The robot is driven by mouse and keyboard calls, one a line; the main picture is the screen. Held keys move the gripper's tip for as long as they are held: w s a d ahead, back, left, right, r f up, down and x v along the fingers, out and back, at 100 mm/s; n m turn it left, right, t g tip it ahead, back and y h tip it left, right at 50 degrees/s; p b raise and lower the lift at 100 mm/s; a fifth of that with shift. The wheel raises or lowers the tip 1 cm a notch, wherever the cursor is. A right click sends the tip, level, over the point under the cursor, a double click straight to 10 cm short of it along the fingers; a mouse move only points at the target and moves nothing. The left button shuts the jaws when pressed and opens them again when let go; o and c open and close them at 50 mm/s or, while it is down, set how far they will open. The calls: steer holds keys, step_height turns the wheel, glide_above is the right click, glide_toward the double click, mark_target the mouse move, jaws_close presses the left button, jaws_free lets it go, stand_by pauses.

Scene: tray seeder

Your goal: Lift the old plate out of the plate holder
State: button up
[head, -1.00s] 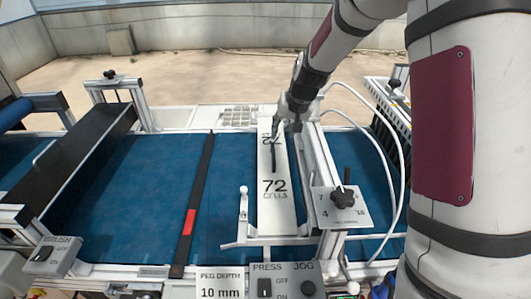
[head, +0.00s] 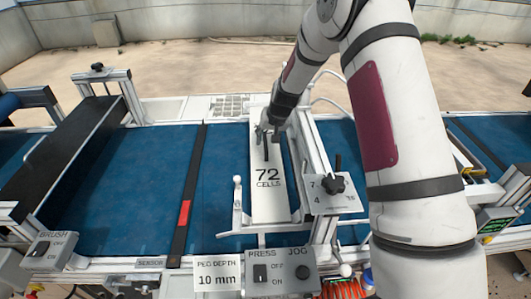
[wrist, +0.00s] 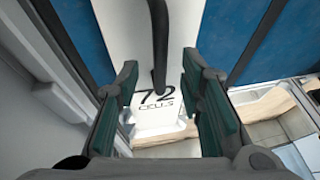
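The old plate (head: 268,205) is a long white plate marked "72 CELLS", lying in the plate holder (head: 297,190) beside a metal rail. A black handle (head: 266,152) stands on its far half; it also shows in the wrist view (wrist: 158,40). My gripper (head: 264,133) is over the far end of the plate, at the handle. In the wrist view my gripper (wrist: 160,115) is open, its two green-padded fingers apart on either side of the line of the handle. The fingers do not touch the handle there. My gripper hides the plate's far end in the head view.
A blue belt (head: 110,185) runs under the holder. A dark bar with a red patch (head: 184,213) crosses it at left. A black knob on a number plate (head: 333,184) stands right of the plate. A PRESS/JOG switch box (head: 282,272) is at the front.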

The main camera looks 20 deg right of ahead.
mark_target(266, 140)
steer(key=shift+x, duration=1.7)
jaws_close()
